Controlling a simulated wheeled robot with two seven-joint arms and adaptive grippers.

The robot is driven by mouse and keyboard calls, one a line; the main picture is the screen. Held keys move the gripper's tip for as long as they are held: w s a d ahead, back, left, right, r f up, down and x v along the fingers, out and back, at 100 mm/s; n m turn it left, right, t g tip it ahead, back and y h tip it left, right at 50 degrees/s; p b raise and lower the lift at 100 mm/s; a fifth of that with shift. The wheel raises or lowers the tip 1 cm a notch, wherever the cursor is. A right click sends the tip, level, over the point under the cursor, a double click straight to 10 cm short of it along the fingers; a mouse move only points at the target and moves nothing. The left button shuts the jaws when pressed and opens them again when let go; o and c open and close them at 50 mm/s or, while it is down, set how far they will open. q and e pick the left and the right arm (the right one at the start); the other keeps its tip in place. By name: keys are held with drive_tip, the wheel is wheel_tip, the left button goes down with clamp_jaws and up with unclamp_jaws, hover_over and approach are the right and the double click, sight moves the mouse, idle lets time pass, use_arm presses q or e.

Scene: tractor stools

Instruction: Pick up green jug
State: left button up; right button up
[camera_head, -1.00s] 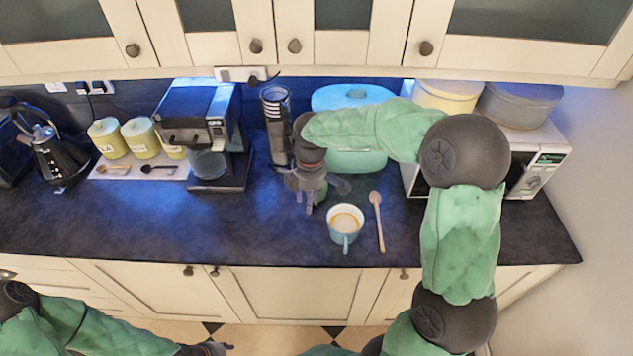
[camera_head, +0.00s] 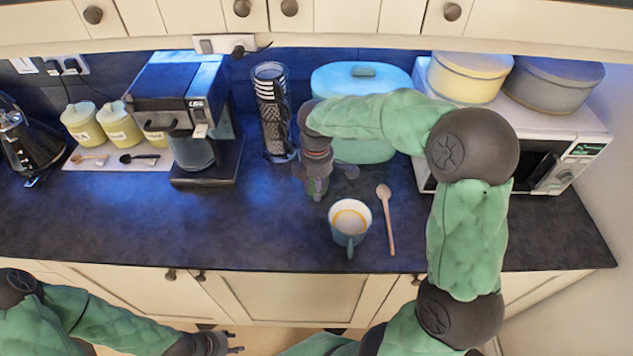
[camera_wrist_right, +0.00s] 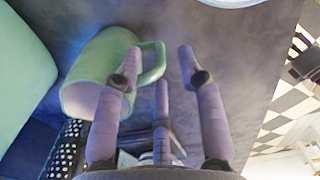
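The green jug (camera_wrist_right: 88,85) is large in the right wrist view, its mouth toward the lower left and its handle (camera_wrist_right: 153,63) on the right.
The front left of the counter (camera_head: 130,225) is free.

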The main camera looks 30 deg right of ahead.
wheel_tip(320, 180, down, 6)
drive_tip(key=shift+r+b, duration=0.1)
drive_tip(key=shift+b, duration=0.7)
clamp_jaws()
